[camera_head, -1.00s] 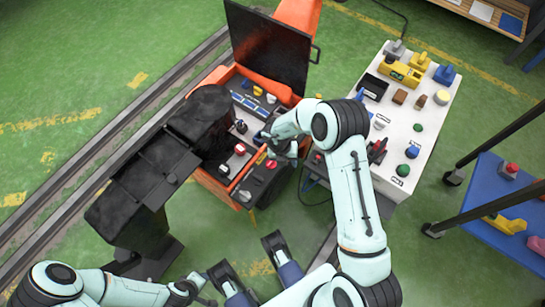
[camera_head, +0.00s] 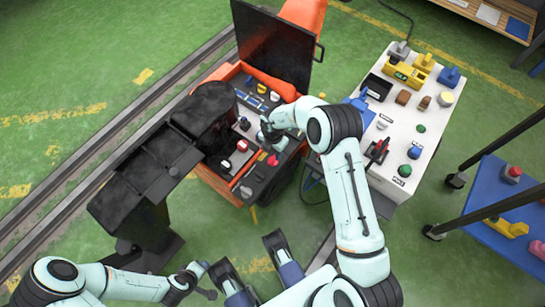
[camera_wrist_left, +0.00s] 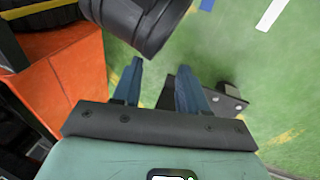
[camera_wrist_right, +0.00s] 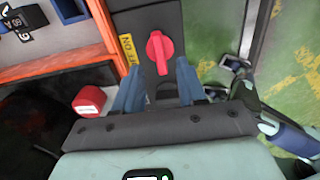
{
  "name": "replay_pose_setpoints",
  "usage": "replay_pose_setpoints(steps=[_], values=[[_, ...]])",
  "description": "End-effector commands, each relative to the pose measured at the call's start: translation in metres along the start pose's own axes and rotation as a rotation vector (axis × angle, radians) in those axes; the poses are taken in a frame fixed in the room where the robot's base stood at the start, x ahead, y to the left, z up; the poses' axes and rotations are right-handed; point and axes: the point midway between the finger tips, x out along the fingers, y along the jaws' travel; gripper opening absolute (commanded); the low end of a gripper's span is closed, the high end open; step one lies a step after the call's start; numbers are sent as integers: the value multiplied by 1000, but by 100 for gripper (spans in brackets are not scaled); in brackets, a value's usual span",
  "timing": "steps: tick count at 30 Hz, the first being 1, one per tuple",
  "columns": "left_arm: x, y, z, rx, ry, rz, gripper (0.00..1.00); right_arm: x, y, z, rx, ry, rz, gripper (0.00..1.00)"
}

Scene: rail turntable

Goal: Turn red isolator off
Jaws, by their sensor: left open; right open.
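The red isolator (camera_head: 273,160) is a red rotary handle on the dark panel at the near right side of the orange box. In the right wrist view, the red isolator (camera_wrist_right: 160,52) stands lengthwise up the picture beside a yellow OFF/ON label (camera_wrist_right: 130,50). My right gripper (camera_wrist_right: 158,85) is open and empty, its fingertips just short of the handle on either side in that picture; contact cannot be judged. In the head view, my right gripper (camera_head: 277,140) is above the panel. My left gripper (camera_wrist_left: 158,85) is open and empty, low at the left.
The orange box (camera_head: 212,180) has a raised black lid (camera_head: 272,48). A black post (camera_head: 165,160) stands left of the box. A white table (camera_head: 425,115) with several parts stands right.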

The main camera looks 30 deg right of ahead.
Motion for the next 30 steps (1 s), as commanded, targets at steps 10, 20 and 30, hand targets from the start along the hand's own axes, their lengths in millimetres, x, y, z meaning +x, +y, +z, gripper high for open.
replay_pose_setpoints(steps=[10,20,30], values=[[14,-5,-19,-4,57,-4,43,46,0,0,-1,1,0,40],[14,-5,-21,-5,63,-4,43,48,1,0,-1,0,2,40],[14,-5,-21,-4,62,-4,43,48,0,0,-3,0,1,0]])
